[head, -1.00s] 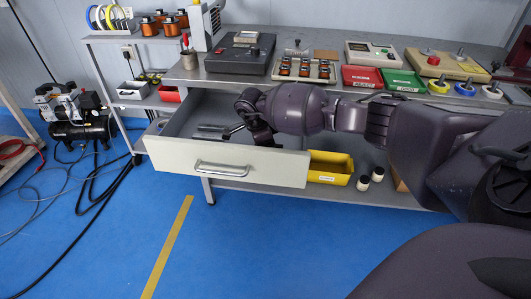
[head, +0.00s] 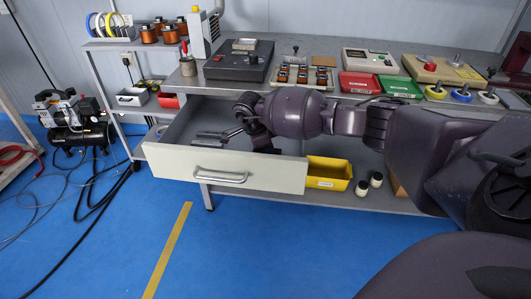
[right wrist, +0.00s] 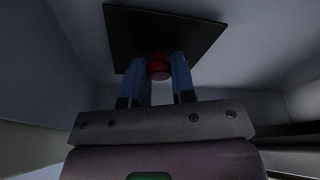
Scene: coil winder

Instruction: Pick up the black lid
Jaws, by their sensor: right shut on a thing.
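The black lid (right wrist: 160,36) is a flat, dark square plate with a red knob (right wrist: 159,68), seen in the right wrist view. My right gripper (right wrist: 160,75) has its two blue fingers on either side of the red knob and is shut on it. In the head view my right gripper (head: 214,137) is inside the open drawer (head: 225,172), and I cannot make out the lid there. Whether the lid touches the drawer floor is not clear. My left gripper is not in view.
The drawer's pale walls surround my right gripper. The workbench top (head: 300,93) above holds a dark control box (head: 240,62), a red tray (head: 360,82) and a green tray (head: 400,84). A yellow bin (head: 330,173) stands on the shelf right of the drawer.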

